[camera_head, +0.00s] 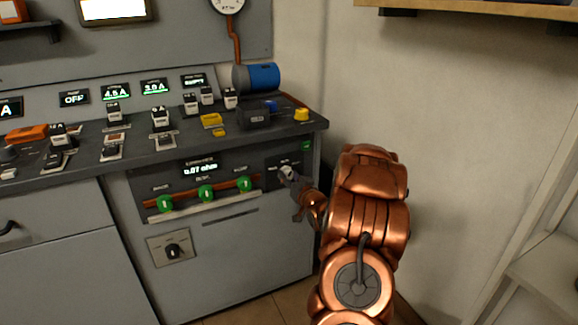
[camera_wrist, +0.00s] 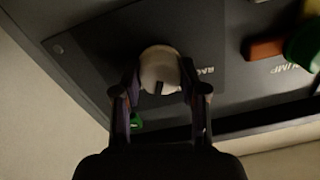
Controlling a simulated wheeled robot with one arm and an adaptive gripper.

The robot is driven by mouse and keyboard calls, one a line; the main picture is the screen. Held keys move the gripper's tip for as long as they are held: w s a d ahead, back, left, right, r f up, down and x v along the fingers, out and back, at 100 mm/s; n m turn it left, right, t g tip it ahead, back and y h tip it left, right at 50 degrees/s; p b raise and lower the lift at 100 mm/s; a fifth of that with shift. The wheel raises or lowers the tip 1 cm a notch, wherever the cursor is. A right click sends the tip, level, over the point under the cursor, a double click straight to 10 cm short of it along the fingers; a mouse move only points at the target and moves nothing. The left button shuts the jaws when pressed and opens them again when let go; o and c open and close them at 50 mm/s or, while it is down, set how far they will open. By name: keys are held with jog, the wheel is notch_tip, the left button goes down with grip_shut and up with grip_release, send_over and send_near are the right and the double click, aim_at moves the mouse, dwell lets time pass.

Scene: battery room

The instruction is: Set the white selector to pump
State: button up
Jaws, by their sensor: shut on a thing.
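The white selector (camera_head: 287,171) is a round knob on a dark plate (camera_head: 272,179) at the right end of the grey cabinet's front. In the wrist view the white selector (camera_wrist: 159,68) sits between the fingers of my gripper (camera_wrist: 161,92), which are closed on its sides. A dark mark on the knob points toward the bottom of the wrist view. My gripper (camera_head: 296,190) reaches it from the lower right in the head view. The plate's lettering is partly hidden and too small to tell which position the selector is at.
Green valve handles (camera_head: 206,193) on a copper pipe stand left of the selector. A black rotary switch (camera_head: 173,251) is below. Several breakers, a blue cylinder (camera_head: 262,77) and a yellow knob (camera_head: 301,114) are on the bench top. The wall (camera_head: 420,120) is close on the right.

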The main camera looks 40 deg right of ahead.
jog(key=m+p, duration=0.2)
jog(key=p, duration=0.1)
jog(key=shift+r+m, duration=0.35)
jog(key=shift+m, duration=0.05)
jog(key=shift+f+m+p, duration=0.15)
jog(key=shift+m+p, duration=0.85)
jog(key=shift+f+m+p, duration=0.15)
jog(key=shift+m+p, duration=0.85)
jog(key=shift+f, duration=0.1)
jog(key=o, duration=1.1)
jog(key=shift+o, duration=0.2)
jog(key=shift+s, duration=0.1)
jog(key=v, duration=1.2)
